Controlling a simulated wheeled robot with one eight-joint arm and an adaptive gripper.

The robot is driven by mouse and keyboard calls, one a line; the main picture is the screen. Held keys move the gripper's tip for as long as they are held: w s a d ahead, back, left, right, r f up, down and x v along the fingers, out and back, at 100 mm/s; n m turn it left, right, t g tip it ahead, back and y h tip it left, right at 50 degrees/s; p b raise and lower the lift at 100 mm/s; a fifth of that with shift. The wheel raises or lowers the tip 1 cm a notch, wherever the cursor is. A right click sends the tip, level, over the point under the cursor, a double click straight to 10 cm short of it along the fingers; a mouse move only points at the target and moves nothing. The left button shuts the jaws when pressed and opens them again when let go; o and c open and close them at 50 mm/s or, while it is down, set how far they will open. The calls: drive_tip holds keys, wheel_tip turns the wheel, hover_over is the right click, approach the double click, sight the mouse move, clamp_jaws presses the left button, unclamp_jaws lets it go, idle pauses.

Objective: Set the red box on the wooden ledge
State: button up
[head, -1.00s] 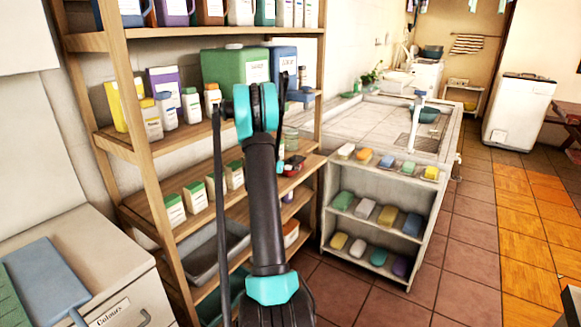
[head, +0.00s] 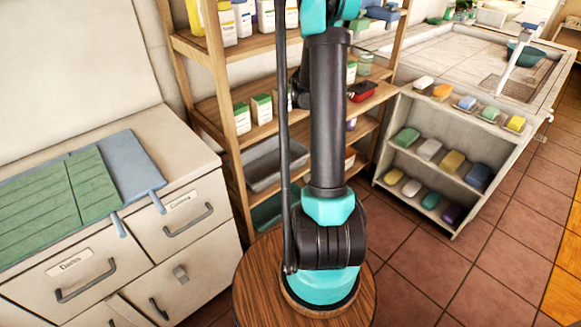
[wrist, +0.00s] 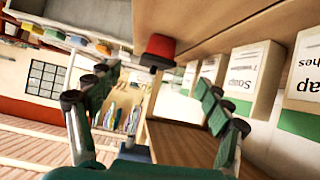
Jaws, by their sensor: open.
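A small red box (head: 362,91) sits near the right end of a wooden shelf board (head: 372,104) in the head view. In the wrist view, which looks upside down, the red box (wrist: 158,48) is beyond my fingertips, against the shelf board (wrist: 215,20). My gripper (wrist: 155,100) is open, with its dark and green fingers spread apart and nothing between them. The red box is roughly in line with the gap, apart from the fingers. In the head view my arm hides the gripper. I cannot tell which board is the ledge.
White and green soap boxes (wrist: 240,78) stand beside my right-hand fingers in the wrist view. A grey tray (head: 275,165) is on a lower shelf. A low soap stand (head: 440,160) is at right, and a drawer cabinet (head: 130,240) at left. The tiled floor is clear.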

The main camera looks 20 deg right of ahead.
drive_tip(key=s+a+f+n+y, duration=0.2)
drive_tip(key=s+a+n+y, duration=0.1)
drive_tip(key=s+a, duration=0.8)
drive_tip(key=s+a+f+n+y, duration=0.2)
drive_tip(key=s+a+n+y, duration=0.2)
drive_tip(key=s+a, duration=0.7)
drive_tip(key=s+a+f+n+g+y, duration=0.1)
drive_tip(key=s+a+n+y, duration=0.3)
drive_tip(key=s+a, duration=0.7)
drive_tip(key=shift+a+f+n, duration=0.5)
drive_tip(key=shift+f, duration=0.4)
